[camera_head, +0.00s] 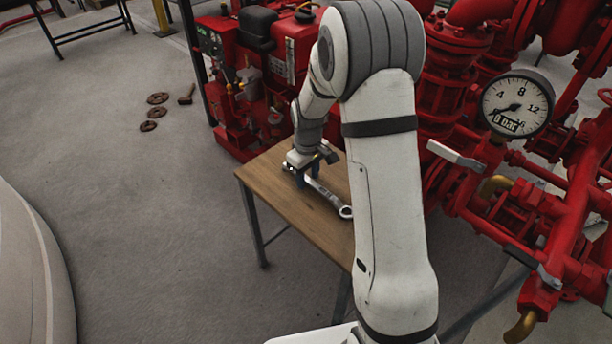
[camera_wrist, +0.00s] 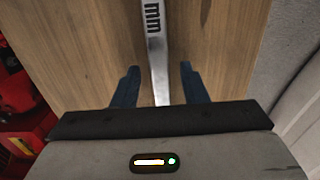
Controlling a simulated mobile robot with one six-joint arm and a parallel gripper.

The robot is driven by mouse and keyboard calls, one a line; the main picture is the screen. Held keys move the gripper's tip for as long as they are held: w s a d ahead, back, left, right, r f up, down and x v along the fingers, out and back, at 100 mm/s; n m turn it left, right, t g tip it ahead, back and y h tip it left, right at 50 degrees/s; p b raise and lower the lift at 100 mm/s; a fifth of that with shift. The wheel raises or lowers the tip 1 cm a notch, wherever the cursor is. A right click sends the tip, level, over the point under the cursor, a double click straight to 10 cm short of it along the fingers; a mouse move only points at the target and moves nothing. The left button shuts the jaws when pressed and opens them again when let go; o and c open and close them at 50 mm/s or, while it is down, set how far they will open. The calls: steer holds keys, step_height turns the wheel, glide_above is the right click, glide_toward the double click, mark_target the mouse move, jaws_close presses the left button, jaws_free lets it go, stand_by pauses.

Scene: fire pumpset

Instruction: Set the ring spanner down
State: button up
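The ring spanner (camera_head: 327,194) is a long silver tool with a ring at its near right end. It appears to lie flat on the wooden table (camera_head: 273,190). In the wrist view the spanner shaft (camera_wrist: 155,50) with dark lettering runs between my fingers. My gripper (camera_wrist: 158,85) is open, with its two blue fingers apart on either side of the shaft and a visible gap on each side. In the head view my gripper (camera_head: 306,177) is low over the far part of the spanner and hides some of it.
A red engine (camera_head: 262,75) stands behind the table. Red pipework with a pressure gauge (camera_head: 517,104) and valve levers is at the right.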

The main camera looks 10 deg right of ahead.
mark_target(308, 180)
step_height(308, 180, up, 12)
steer(key=p, duration=0.3)
steer(key=s+d+r+m, duration=0.1)
steer(key=s+r+m, duration=0.2)
steer(key=s, duration=0.9)
steer(key=s+d+r+m+t, duration=0.1)
steer(key=s+r+m, duration=0.2)
steer(key=s, duration=1)
steer(key=shift+s+r+m+t, duration=0.2)
steer(key=shift+r+m+t, duration=0.15)
steer(key=shift+r, duration=0.3)
steer(key=shift+w, duration=0.1)
